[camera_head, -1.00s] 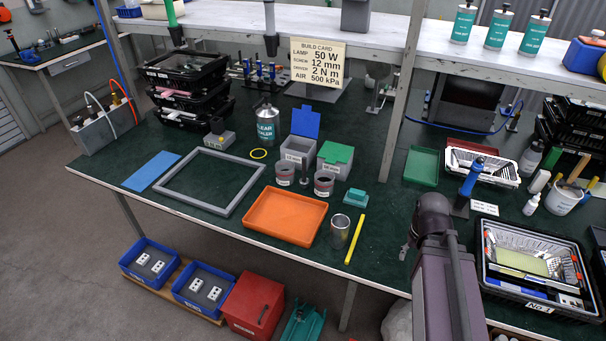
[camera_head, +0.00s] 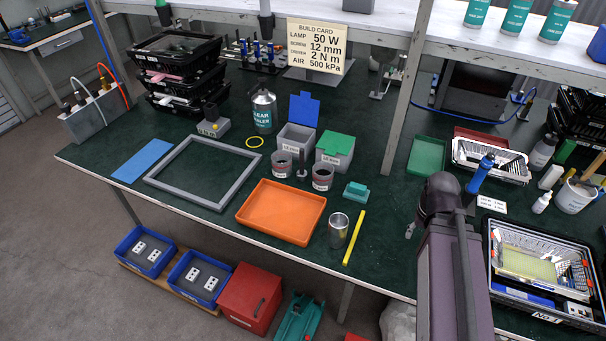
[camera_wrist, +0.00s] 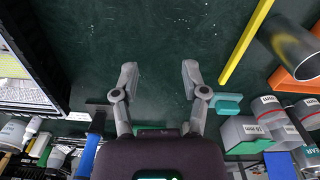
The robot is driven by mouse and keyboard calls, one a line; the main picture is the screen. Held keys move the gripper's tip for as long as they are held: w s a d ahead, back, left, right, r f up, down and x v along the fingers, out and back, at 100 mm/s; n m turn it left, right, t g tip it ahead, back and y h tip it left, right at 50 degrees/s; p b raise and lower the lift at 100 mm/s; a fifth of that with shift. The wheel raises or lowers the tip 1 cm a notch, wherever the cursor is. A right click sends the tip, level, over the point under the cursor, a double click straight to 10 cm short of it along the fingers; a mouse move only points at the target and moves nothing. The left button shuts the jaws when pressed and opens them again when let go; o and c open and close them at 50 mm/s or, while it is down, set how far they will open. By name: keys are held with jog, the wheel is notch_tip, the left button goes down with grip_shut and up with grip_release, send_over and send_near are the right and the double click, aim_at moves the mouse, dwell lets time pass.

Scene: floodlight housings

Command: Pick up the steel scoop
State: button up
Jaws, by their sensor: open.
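An open steel cylinder (camera_head: 339,230) stands near the front edge of the bench, right of the orange tray. It shows no handle, and I cannot tell if it is the steel scoop; I make out no other scoop. It also shows at the upper right of the wrist view (camera_wrist: 290,48). My gripper (camera_wrist: 160,78) is open and empty above bare green bench top, with the cylinder off to its right in that view. In the head view my arm mostly hides the gripper.
A yellow bar (camera_head: 355,237) lies beside the cylinder. The orange tray (camera_head: 282,212) and teal block (camera_head: 356,191) are near it. A black crate (camera_head: 540,315) holding a basket stands right of my arm. A shelf post (camera_head: 407,80) rises behind. Bench between bar and arm is clear.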

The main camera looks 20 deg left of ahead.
jog(key=shift+o, duration=0.4)
jog(key=shift+d, duration=0.15)
jog(key=w+a+f+m+t+h+b, duration=0.25)
jog(key=w+a+t+h+b, duration=0.35)
jog(key=w+a, duration=0.95)
jog(key=a+r+t+y+b, duration=0.1)
jog(key=a+t+y+b, duration=0.1)
jog(key=a, duration=1.1)
jog(key=a+r+t+y+b, duration=0.1)
jog(key=a+t+b, duration=0.3)
jog(key=a, duration=1)
jog(key=shift+r+n+t+y, duration=0.4)
jog(key=shift+r+t, duration=0.3)
jog(key=shift+t, duration=0.5)
jog(key=shift+w, duration=0.15)
